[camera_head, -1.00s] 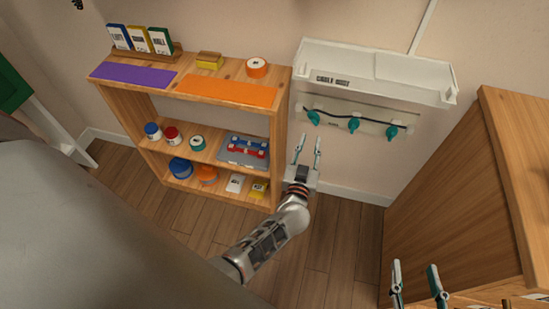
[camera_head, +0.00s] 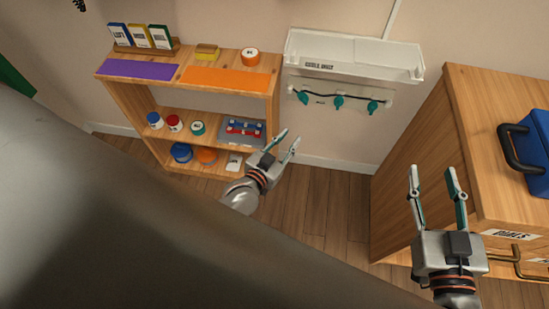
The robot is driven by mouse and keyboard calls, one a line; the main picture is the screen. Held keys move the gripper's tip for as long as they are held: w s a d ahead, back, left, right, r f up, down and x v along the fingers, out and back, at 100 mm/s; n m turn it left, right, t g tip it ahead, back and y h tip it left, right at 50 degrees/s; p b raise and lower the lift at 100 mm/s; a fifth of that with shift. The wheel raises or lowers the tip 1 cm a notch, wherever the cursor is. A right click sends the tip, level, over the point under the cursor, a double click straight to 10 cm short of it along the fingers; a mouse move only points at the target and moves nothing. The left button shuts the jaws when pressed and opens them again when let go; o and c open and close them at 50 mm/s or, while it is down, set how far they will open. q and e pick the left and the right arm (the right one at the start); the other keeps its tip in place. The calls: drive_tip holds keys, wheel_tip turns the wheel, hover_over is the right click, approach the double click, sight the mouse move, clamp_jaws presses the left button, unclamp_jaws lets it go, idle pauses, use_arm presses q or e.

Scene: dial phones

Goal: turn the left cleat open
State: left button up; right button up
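The left cleat (camera_head: 303,97) is a teal piece on a pale strip on the wall. The middle cleat (camera_head: 338,102) and the right cleat (camera_head: 373,107) sit beside it. A dark cable (camera_head: 323,96) runs along the strip at the cleats. Its exact fit at each one is too small to tell. My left gripper (camera_head: 289,137) is open and empty, below and slightly left of the left cleat in the picture, apart from it. My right gripper (camera_head: 432,171) is open and empty, in front of the wooden cabinet at right.
A white labelled trough (camera_head: 350,70) is on the wall above the cleats. A wooden shelf unit (camera_head: 273,105) with jars and boxes stands left. A wooden cabinet (camera_head: 420,130) bearing a blue case (camera_head: 528,155) stands right. The floor (camera_head: 320,205) between them is clear.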

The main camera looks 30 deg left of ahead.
use_arm(q)
drive_tip(key=s+m+g+h+p, duration=0.1)
drive_tip(key=s+g+p, duration=0.1)
drive_tip(key=s, duration=0.6)
drive_tip(key=shift+r+p, duration=0.3)
drive_tip(key=shift+r, duration=0.1)
use_arm(e)
drive_tip(key=shift+t, duration=0.3)
drive_tip(key=shift+w+r, duration=0.2)
drive_tip(key=shift+r, duration=2.5)
use_arm(q)
drive_tip(key=shift+o, duration=0.4)
drive_tip(key=shift+d, duration=0.1)
